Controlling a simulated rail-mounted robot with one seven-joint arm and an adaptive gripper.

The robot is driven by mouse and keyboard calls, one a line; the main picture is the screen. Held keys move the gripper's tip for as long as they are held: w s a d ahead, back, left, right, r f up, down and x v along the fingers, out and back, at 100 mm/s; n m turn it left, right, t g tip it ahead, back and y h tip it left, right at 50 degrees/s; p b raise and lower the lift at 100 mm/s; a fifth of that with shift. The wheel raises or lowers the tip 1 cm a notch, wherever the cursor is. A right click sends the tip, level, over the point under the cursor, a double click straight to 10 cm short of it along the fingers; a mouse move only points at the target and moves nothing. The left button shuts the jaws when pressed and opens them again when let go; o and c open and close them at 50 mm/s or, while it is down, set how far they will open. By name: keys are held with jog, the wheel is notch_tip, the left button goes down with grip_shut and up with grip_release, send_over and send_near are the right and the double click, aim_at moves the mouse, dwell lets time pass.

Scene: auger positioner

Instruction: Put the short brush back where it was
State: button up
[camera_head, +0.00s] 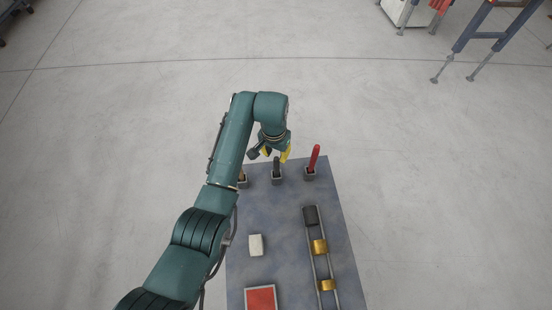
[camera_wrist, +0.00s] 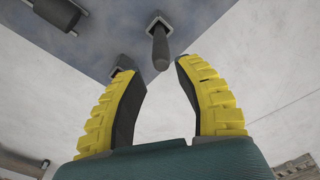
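A dark-handled tool (camera_head: 276,163) stands upright in the middle of three square holders on the grey table. It also shows in the wrist view (camera_wrist: 160,45), just beyond the gap between my fingertips. I cannot tell for certain which is the short brush. My gripper (camera_head: 270,154) is open and empty over the table's far edge, by the middle holder. Its yellow-backed fingers (camera_wrist: 158,70) are spread apart.
A white block (camera_head: 255,245) and a red-topped square (camera_head: 261,298) sit on the table (camera_head: 285,235). A rail on the right bears a black block (camera_head: 311,215) and two gold pieces (camera_head: 319,247). Another holder (camera_wrist: 123,63) is close behind my left finger in the wrist view.

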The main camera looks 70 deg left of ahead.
jog(key=shift+r, duration=0.55)
